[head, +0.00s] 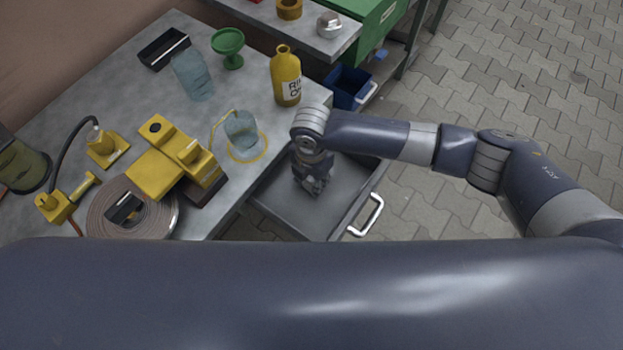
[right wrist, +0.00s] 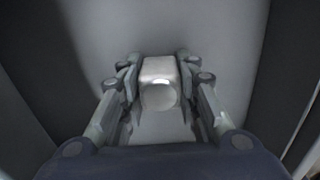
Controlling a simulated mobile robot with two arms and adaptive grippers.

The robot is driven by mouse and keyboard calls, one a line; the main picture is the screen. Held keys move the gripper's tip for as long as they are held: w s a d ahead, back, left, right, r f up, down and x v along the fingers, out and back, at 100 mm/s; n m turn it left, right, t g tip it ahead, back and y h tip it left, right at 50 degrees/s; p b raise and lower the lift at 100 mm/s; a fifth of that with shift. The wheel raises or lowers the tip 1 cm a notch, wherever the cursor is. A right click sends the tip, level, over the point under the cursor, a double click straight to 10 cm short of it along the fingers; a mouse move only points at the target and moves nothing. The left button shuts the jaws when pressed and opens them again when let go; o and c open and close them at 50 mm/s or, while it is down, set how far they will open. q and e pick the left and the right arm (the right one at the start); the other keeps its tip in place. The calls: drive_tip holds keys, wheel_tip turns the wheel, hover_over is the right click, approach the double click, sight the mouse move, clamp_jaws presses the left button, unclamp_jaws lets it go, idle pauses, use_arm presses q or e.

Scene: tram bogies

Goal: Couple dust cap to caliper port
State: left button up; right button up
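The yellow caliper (head: 165,165) lies on the workbench, with a round dark port on its top face. My right gripper (head: 313,187) points down into the open grey drawer. In the right wrist view its fingers (right wrist: 160,85) stand at both sides of a small pale piece (right wrist: 158,92) with a rounded end, seemingly touching it. This piece looks like the dust cap, but I cannot be sure. In the head view the gripper hides it. My left gripper is not in view.
The drawer (head: 268,200) sticks out from the bench. A yellow bottle (head: 285,78), a green goblet (head: 229,48), clear glass vessels (head: 241,130) and a coiled strap (head: 108,215) stand on the bench. A blue bin (head: 346,84) is behind the drawer. My own bulk covers the bottom.

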wheel_tip(320, 180, up, 10)
idle(0.7)
drive_tip(key=shift+d+r+m, duration=0.3)
drive_tip(key=shift+d+m, duration=0.1)
drive_tip(key=shift+m, duration=0.2)
drive_tip(key=s+d+r+m, duration=0.2)
drive_tip(key=d+r+m, duration=0.5)
drive_tip(key=m, duration=0.6)
drive_tip(key=s+d+r+m, duration=0.2)
drive_tip(key=d+r+m, duration=0.5)
drive_tip(key=d+m, duration=0.4)
drive_tip(key=shift+r+m, duration=0.15)
drive_tip(key=shift+m, duration=1.35)
